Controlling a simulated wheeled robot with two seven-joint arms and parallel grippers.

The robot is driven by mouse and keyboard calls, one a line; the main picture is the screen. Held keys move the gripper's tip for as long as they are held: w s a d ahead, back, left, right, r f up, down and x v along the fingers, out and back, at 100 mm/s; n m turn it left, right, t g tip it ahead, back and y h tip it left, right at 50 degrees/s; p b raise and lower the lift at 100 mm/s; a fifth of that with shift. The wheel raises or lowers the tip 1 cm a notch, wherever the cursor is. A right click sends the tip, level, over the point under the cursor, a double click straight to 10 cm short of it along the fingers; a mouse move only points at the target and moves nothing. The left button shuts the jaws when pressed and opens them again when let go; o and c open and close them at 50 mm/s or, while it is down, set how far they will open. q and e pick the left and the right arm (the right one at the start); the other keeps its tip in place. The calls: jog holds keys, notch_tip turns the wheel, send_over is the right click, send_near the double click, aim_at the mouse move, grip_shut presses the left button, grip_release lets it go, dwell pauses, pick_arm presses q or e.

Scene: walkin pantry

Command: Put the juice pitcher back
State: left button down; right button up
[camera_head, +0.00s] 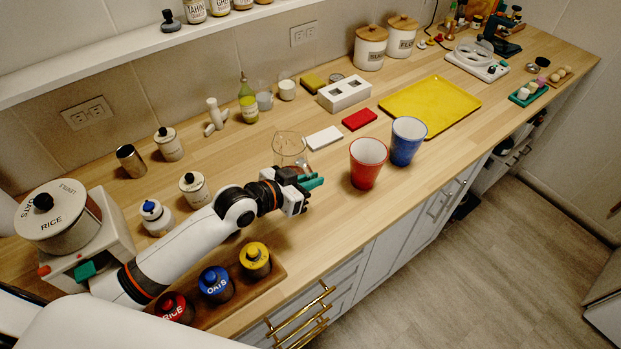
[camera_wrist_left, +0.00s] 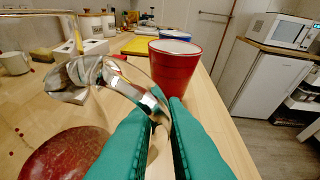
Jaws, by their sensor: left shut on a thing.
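The juice pitcher (camera_head: 289,146) is clear glass and stands out faintly against the wooden counter in the head view. In the left wrist view its glass handle (camera_wrist_left: 105,75) runs between my green fingers, with dark red juice (camera_wrist_left: 62,155) at the lower left. My left gripper (camera_head: 314,183) is shut on the handle; its fingers also show in the wrist view (camera_wrist_left: 160,125). I cannot tell whether the pitcher's base touches the counter. My right gripper is not in view.
A red cup (camera_head: 367,164) and a blue cup (camera_head: 408,141) stand close to the right. A white block (camera_head: 324,138), a red block (camera_head: 359,119) and a yellow tray (camera_head: 430,104) lie behind. Lidded jars (camera_head: 194,190) stand at left. The counter's front edge is near.

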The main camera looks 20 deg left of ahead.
pick_arm(q)
jog(key=shift+r, duration=0.1)
jog(key=c, duration=1.8)
grip_release()
jog(key=shift+f, duration=0.2)
jog(key=shift+c, duration=0.2)
jog(key=o, duration=0.4)
jog(key=shift+c, duration=0.2)
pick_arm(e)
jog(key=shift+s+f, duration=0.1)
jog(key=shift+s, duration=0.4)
pick_arm(q)
jog(key=shift+r, duration=0.15)
